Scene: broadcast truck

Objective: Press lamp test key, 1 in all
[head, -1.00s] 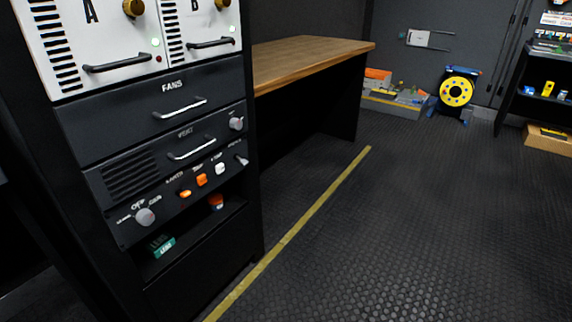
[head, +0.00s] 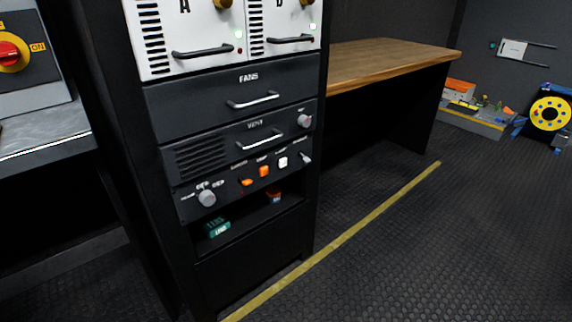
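The low control panel (head: 228,193) in the black rack carries a row of small controls. From left to right they are a grey rotary knob (head: 207,198), an orange rocker (head: 247,182), a square orange key (head: 264,171), a square white key (head: 283,162) and a toggle lever (head: 306,158). The labels above the keys are too small to read, so I cannot tell for certain which is the lamp test key. Neither of my grippers is in view.
Above the panel are the vent unit (head: 200,160) and the fans drawer (head: 200,106), both with protruding handles. A shelf below holds a green box (head: 217,229). A wooden bench (head: 385,62) stands right of the rack, and a grey counter (head: 45,130) left. The floor ahead is clear.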

